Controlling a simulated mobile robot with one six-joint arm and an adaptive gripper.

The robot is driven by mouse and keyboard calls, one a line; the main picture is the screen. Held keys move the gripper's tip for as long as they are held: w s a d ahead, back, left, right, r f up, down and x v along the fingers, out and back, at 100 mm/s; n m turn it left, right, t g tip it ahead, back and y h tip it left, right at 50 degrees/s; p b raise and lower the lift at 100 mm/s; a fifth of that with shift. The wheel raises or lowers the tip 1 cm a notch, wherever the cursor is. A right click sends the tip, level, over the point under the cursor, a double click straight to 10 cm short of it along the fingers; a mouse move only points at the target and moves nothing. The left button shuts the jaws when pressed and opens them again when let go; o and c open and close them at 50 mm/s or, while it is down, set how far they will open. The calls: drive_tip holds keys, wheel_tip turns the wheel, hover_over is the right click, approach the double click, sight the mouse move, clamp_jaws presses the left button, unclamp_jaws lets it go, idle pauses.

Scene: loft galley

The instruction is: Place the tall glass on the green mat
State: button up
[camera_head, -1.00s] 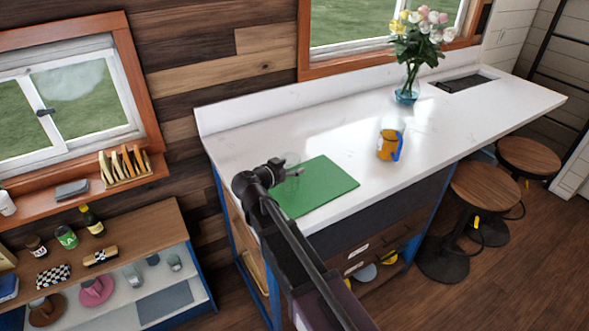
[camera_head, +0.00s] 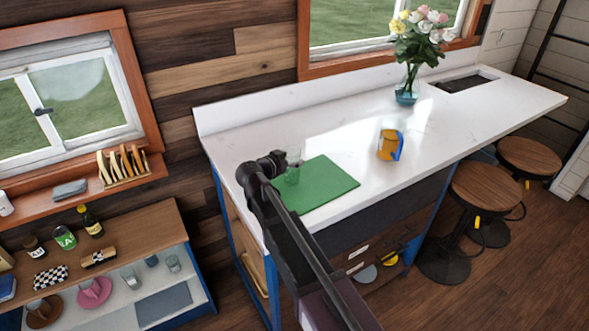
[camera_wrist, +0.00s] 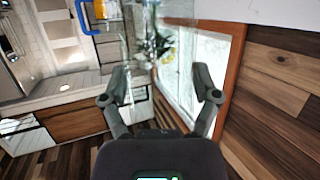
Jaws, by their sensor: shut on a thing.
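The tall glass (camera_head: 293,167) is clear and looks upright over the left part of the green mat (camera_head: 325,188) on the white counter. My gripper (camera_head: 282,160) is beside the glass and shut on it, with the fingers spaced by its width. I cannot tell whether the glass base touches the mat. In the wrist view, the see-through glass (camera_wrist: 150,38) shows faintly beyond and between the fingertips of my gripper (camera_wrist: 160,85). The mat is not clearly visible there.
A flower vase (camera_head: 406,95) stands farther back. A low shelf (camera_head: 140,233) with bottles and dishes is at left; stools (camera_head: 485,190) stand at right.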

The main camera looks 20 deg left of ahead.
drive_tip(key=shift+s+f+b, duration=0.1)
drive_tip(key=shift+f+b, duration=0.95)
drive_tip(key=shift+f, duration=0.35)
drive_tip(key=shift+f, duration=0.15)
drive_tip(key=o, duration=1.1)
drive_tip(key=shift+r, duration=0.2)
drive_tip(key=p+v, duration=0.3)
drive_tip(key=v, duration=0.9)
drive_tip(key=shift+f, duration=0.1)
